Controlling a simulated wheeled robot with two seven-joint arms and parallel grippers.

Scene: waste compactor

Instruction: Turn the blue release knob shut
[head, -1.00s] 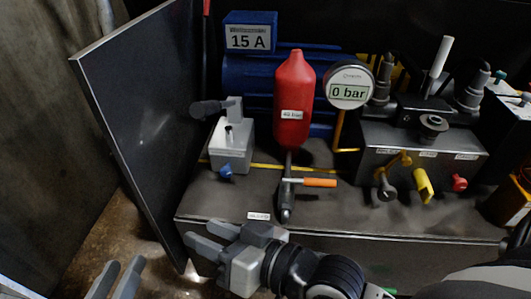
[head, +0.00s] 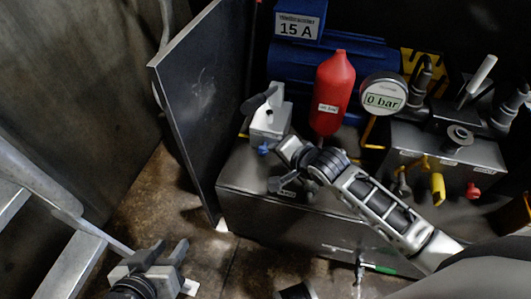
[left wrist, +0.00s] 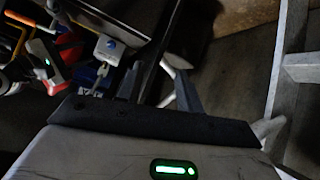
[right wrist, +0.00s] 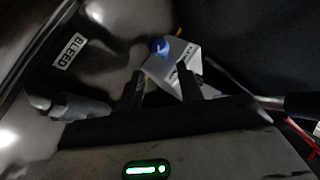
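The blue release knob (head: 263,149) is on the front of a small grey block (head: 271,122) with a black lever on top. It also shows in the right wrist view (right wrist: 160,47) and, small, in the left wrist view (left wrist: 112,44). My right gripper (head: 279,172) is just in front of the block and below the knob. In the right wrist view its two fingers (right wrist: 160,88) are apart, with the knob beyond the gap and not touched. My left gripper (head: 168,252) is open and empty, low over the floor at the left. The knob's turn position cannot be told.
A red accumulator (head: 331,95) and a gauge (head: 384,96) reading 0 bar stand right of the block. The dark upright panel (head: 192,105) is close on its left. A BLEED label (right wrist: 68,53) shows beside my right gripper. A valve block (head: 445,150) stands further right.

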